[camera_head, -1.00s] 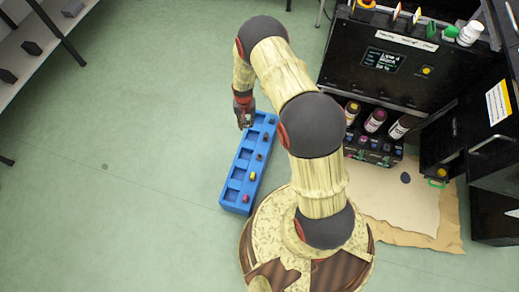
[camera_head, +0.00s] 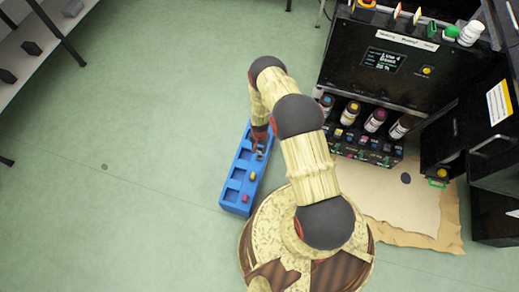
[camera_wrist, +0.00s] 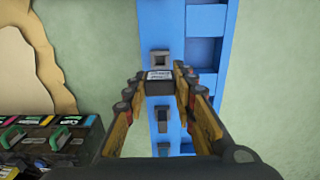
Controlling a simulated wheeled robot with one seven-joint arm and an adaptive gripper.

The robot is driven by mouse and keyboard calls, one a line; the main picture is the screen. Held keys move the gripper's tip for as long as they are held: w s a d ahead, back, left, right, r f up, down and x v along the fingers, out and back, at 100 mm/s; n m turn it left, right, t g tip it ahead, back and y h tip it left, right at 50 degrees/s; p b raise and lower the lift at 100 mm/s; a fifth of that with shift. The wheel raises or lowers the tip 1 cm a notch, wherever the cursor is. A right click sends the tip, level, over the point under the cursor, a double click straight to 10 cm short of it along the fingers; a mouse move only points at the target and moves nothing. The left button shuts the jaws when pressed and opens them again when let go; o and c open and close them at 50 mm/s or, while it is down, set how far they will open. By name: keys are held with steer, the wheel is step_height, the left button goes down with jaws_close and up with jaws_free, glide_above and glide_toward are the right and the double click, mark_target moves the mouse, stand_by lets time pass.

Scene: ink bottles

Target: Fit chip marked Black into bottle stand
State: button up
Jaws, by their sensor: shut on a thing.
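My gripper (camera_wrist: 163,78) is shut on a small dark chip (camera_wrist: 160,75) with a white label; its lettering is too small to read. The chip is between the fingertips, over the blue rack (camera_wrist: 160,20). I cannot tell whether it still touches the rack. In the head view my gripper (camera_head: 260,150) is at the upper part of the blue rack (camera_head: 236,208), which lies on the floor. The bottle stand (camera_head: 370,158) is to the right, with several capped ink bottles and small coloured chips along its front. Part of it shows at lower left in the wrist view (camera_wrist: 45,150).
A yellow chip (camera_head: 250,175) and a red chip (camera_head: 245,198) sit in the rack. A black machine (camera_head: 400,70) with a screen rises behind the stand. Tan paper (camera_head: 400,205) lies in front of it. The floor on the left is clear.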

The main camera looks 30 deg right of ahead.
steer(key=shift+f+b, duration=1.45)
steer(key=shift+f, duration=1.1)
steer(key=shift+b, duration=0.35)
steer(key=shift+f+b, duration=0.9)
steer(key=shift+b, duration=0.4)
steer(key=o, duration=1)
steer(key=shift+r+p, duration=2.1)
steer(key=shift+r, duration=1.45)
